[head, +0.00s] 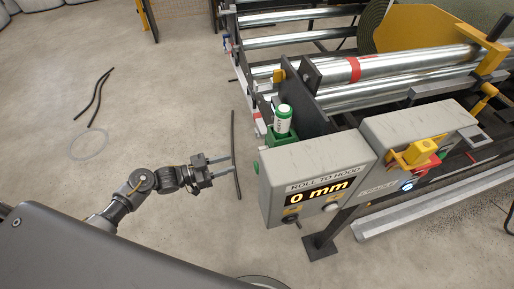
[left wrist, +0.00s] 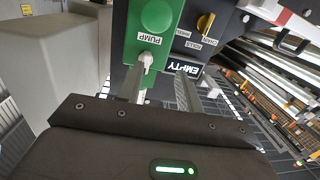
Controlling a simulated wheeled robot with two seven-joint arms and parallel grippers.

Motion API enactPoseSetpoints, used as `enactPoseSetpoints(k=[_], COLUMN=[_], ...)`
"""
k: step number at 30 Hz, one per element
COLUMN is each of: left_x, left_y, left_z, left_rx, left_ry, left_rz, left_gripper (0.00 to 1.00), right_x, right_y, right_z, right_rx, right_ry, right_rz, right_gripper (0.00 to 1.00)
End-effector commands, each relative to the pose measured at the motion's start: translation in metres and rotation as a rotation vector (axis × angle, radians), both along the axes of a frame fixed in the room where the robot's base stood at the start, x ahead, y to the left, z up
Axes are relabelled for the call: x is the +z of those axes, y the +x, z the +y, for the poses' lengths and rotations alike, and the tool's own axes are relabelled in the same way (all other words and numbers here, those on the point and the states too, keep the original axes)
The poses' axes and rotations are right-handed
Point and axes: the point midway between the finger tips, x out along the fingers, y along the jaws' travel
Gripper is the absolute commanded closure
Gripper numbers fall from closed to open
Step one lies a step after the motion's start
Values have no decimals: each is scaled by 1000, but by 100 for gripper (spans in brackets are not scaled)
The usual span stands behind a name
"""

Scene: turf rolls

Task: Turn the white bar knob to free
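A white bar knob (left wrist: 147,61) shows in the left wrist view, just below the PUMP label on a green panel (left wrist: 132,45). It lies ahead of my left gripper (left wrist: 160,82), close to the left finger; I cannot tell whether they touch. In the head view my left gripper (head: 232,166) is open, with two spread fingers and nothing between them. It points right, toward the left side of the grey ROLL TO HOOD box (head: 315,170). A small white knob (head: 331,207) and a dark knob (head: 292,221) sit on that box's front. My right gripper is out of view.
A brass knob (left wrist: 205,23) and an EMPTY sign (left wrist: 182,67) are right of the green panel. A green holder (head: 282,139) with a white, green-capped bottle (head: 283,119) stands behind the box. Metal rollers (head: 390,65) fill the right. Floor at left is mostly clear.

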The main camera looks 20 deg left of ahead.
Motion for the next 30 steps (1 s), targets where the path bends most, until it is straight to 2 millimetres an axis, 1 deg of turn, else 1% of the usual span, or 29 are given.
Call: enactPoseSetpoints(k=[1,3,5,10,13,24,30], left_x=[20,34,39,41,42,42,40], left_y=[-1,-4,-5,-3,3,38,50], left_z=[-3,-6,-8,-11,-20,-77,-94], left_rx=[-39,-75,-89,-92,-90,-89,-88], left_ry=[-10,-24,-29,-32,-31,-31,-29], left_rz=[-28,-48,-55,-57,-59,-56,-57], left_gripper=[64,64,64,64,64,64,64], right_x=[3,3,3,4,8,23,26], right_y=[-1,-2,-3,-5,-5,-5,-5], right_z=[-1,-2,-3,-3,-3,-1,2], right_rx=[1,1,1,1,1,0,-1], right_ry=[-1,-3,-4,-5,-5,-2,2], right_rz=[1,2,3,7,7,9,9], right_gripper=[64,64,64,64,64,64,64])
